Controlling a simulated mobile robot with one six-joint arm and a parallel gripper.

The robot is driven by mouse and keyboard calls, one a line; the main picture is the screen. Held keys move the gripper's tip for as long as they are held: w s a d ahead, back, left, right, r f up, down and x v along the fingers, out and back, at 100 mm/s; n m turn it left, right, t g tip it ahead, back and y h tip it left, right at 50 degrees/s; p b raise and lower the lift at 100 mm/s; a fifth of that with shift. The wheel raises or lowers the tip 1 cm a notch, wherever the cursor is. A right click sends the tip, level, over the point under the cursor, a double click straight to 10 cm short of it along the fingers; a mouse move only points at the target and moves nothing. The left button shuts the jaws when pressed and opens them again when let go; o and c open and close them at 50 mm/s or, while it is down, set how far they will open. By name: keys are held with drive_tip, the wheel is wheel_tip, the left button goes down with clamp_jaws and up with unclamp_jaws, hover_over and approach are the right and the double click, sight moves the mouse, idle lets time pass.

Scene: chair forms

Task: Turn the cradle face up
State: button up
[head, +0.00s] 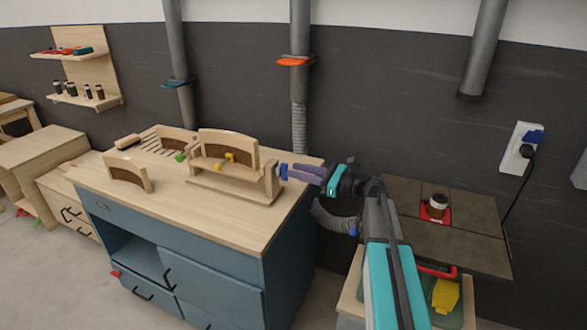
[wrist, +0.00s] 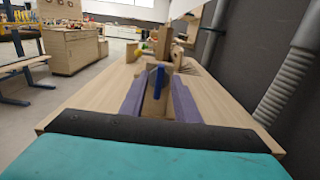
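A pale wooden stand (head: 235,190) with upright ends sits on the workbench. What looks like the cradle, a curved wooden piece with a dark panel (head: 215,151), shows at the stand; I cannot tell exactly how they join. A yellow knob (head: 229,158) is in front of the panel. A blue handle (head: 284,172) sticks out from the stand's right end. My gripper (head: 291,172) points left at this handle. In the wrist view, the purple fingers stand apart on both sides of the blue handle (wrist: 159,77), with gaps visible. The stand's far parts are partly hidden there.
The workbench (head: 215,220) has clear top in front of the stand. Another curved form (head: 128,172) stands at left, and a slatted rack (head: 160,142) lies behind. Grey pipes (head: 300,70) run down the wall.

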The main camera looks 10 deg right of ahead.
drive_tip(key=shift+x, duration=1.3)
clamp_jaws()
